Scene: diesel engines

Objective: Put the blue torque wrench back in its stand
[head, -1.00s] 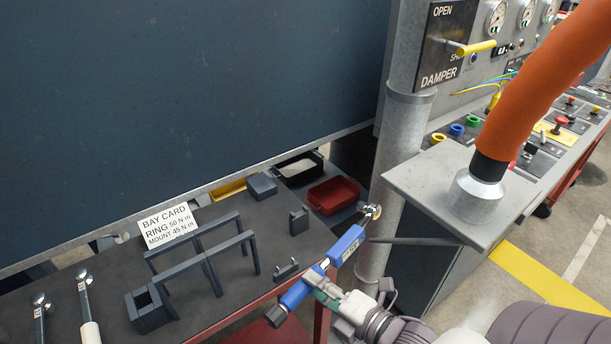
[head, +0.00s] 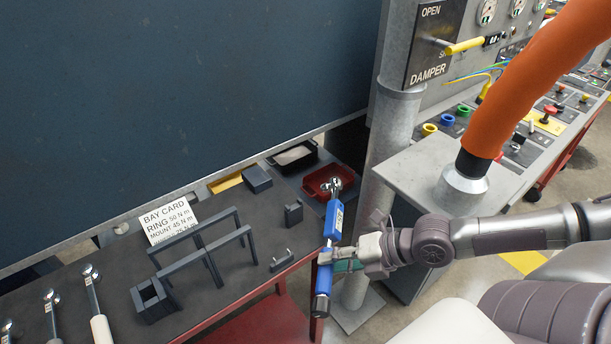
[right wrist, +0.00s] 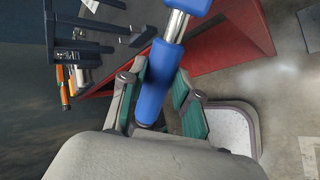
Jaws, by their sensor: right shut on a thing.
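The blue torque wrench (head: 334,219) is held at the table's right front edge, nearly upright in the head view, its silver ratchet head at the top and its dark end at the bottom. My right gripper (head: 340,258) is shut on its blue handle. The handle also shows between the green-padded fingers (right wrist: 162,95) in the right wrist view (right wrist: 153,88). A dark frame stand (head: 205,250) with two raised bars and an open square socket (head: 150,297) stands on the table, left of the wrench. My left gripper is not in view.
A bay card (head: 168,218) stands behind the frame. Other wrenches, one white-handled (head: 102,328), lie at the left. A red tray (head: 325,182) and a black tray (head: 292,156) are at the back. A small bracket (head: 281,260), a grey post (head: 374,215) and an orange hose (head: 530,75) are nearby.

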